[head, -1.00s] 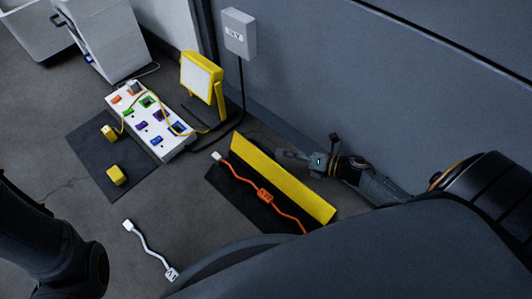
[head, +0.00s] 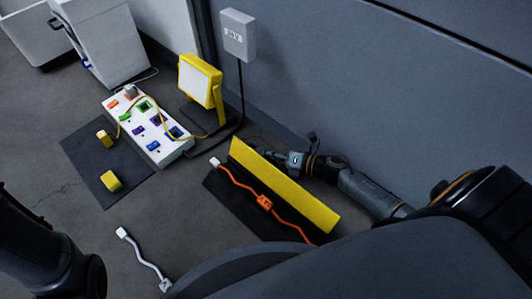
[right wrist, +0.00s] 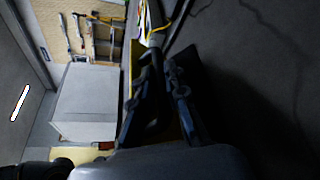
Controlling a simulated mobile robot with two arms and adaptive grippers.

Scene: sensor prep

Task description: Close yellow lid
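The yellow lid (head: 285,186) stands raised along the far long side of a low black case (head: 240,208). An orange cable (head: 264,202) lies across the case, its white plug end at the left. My right gripper (head: 268,154) is behind the lid, close to its back face; its tips are partly hidden by the lid, and I cannot tell whether it touches. In the right wrist view the two fingers (right wrist: 160,88) are apart, with yellow strips beside them. My left arm shows at the lower left, but its gripper is not in view.
A wall (head: 320,85) runs close behind my right arm. A yellow lamp (head: 202,82) and a white board with coloured sockets (head: 147,124) stand left of the case. A dark mat (head: 92,158) holds yellow blocks. A white cable (head: 142,255) lies on the floor in front.

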